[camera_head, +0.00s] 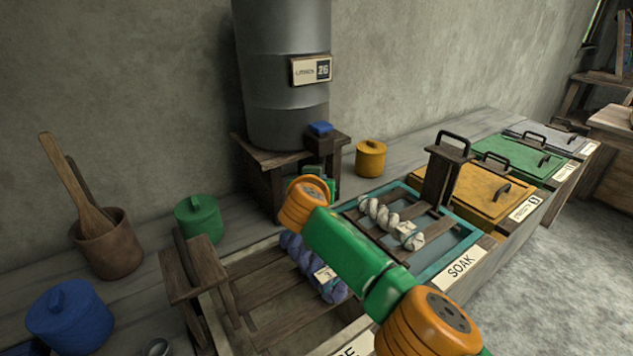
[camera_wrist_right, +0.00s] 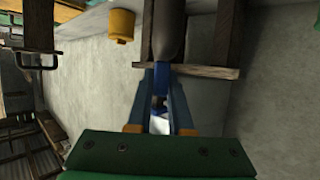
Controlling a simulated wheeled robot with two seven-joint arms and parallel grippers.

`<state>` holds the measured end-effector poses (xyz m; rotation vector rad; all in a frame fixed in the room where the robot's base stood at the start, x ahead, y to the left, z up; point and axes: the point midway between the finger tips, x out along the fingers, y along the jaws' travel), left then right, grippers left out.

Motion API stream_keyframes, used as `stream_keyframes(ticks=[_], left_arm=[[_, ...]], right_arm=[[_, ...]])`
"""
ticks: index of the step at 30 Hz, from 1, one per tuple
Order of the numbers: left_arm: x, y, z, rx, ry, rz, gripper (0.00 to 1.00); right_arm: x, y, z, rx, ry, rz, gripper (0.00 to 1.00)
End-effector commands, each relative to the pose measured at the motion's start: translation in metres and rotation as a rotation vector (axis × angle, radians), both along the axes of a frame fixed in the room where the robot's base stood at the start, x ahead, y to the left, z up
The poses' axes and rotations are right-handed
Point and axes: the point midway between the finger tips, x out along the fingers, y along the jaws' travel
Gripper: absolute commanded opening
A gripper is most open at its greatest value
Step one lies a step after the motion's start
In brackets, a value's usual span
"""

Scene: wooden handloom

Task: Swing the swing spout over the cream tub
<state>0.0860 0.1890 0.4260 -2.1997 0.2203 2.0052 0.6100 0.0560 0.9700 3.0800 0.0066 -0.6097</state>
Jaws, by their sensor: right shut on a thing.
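The grey metal drum (camera_head: 285,75) stands on a wooden stand, with a blue-topped dark block (camera_head: 319,130) at its lower front. My right arm reaches up from the lower right and covers the place below this block, so the spout and right gripper are hidden in the head view. In the right wrist view my right gripper (camera_wrist_right: 161,75) is shut on the swing spout; a rounded grey part (camera_wrist_right: 169,35) shows just past the fingertips. The cream tub (camera_head: 211,318) is partly behind my arm, with wooden slats and a purple skein (camera_head: 294,250) over it. My left gripper is not in view.
The teal soak tub (camera_head: 470,241) with a white skein lies right of my arm. Yellow (camera_head: 485,190) and green (camera_head: 515,158) lidded tubs follow. A yellow pot (camera_head: 370,160), a green pot (camera_head: 198,219), a blue pot (camera_head: 68,318) and a brown crock (camera_head: 107,247) stand about.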

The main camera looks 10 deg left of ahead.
Motion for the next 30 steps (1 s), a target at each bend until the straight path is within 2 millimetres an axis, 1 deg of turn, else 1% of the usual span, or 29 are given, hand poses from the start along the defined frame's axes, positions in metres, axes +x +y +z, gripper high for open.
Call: stream_keyframes(ticks=[6,7,8,9,10,22,26,30], left_arm=[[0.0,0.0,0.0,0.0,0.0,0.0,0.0],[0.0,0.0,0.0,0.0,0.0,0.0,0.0],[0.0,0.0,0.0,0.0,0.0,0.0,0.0],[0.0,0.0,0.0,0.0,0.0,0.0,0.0],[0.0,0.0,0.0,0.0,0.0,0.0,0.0],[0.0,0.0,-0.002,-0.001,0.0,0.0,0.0],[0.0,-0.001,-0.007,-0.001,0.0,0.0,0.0],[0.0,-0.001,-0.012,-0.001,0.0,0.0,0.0]], right_arm=[[0.0,0.0,-0.001,0.002,0.003,0.0,0.0],[0.0,0.0,-0.001,0.001,0.003,0.001,0.24],[0.0,0.0,-0.001,0.001,0.003,0.001,0.32],[0.0,0.0,-0.001,0.001,0.003,0.001,0.43],[0.0,0.0,-0.001,0.001,0.003,0.001,0.49],[-0.003,0.002,-0.001,0.002,0.004,0.004,0.49],[-0.012,0.002,0.002,0.001,0.004,0.006,0.49],[-0.025,0.0,0.007,0.002,0.002,0.003,0.49]])
